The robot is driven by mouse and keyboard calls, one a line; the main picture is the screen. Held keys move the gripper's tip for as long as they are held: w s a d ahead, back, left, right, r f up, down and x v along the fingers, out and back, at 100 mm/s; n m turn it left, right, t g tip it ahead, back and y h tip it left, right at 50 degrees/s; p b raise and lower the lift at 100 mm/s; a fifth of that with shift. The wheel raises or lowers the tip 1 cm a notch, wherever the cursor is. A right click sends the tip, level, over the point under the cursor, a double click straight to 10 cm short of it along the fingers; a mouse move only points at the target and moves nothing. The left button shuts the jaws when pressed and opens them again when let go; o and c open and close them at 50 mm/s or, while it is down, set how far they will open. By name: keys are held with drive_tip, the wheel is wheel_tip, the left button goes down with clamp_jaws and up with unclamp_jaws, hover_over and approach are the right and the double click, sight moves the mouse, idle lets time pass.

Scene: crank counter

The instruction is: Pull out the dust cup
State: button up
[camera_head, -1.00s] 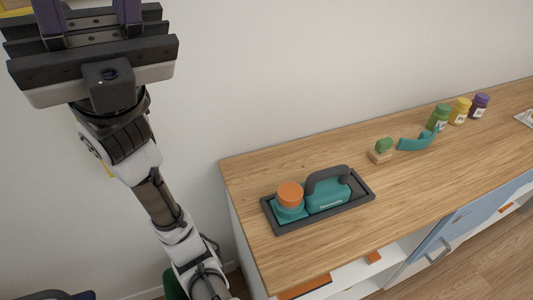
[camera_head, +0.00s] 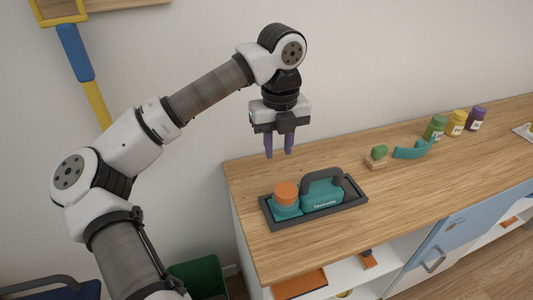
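A teal hand-held device (camera_head: 320,198) with a dark arched handle lies in a dark grey tray (camera_head: 330,213) on the wooden counter. At its left end is a round teal part with an orange cap (camera_head: 286,192); I cannot tell which part is the dust cup. My gripper (camera_head: 279,154) points down above the counter's back left edge, above and behind the orange cap, apart from it. Its two purple fingers are spread with a gap between them, and nothing shows between them.
On the wooden counter (camera_head: 420,190), a small wooden block with a green top (camera_head: 376,157), a teal curved piece (camera_head: 411,151) and green (camera_head: 434,127), yellow (camera_head: 456,122) and purple (camera_head: 476,118) jars stand to the right. The counter front around the tray is clear.

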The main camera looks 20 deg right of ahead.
sight(277, 188)
wheel_tip(277, 188, down, 14)
drive_tip(key=p, duration=0.3)
drive_tip(key=shift+r, duration=0.1)
clamp_jaws()
drive_tip(key=shift+r, duration=0.75)
idle(0.8)
drive_tip(key=shift+r+p, duration=1.45)
drive_tip(key=shift+r, duration=1.35)
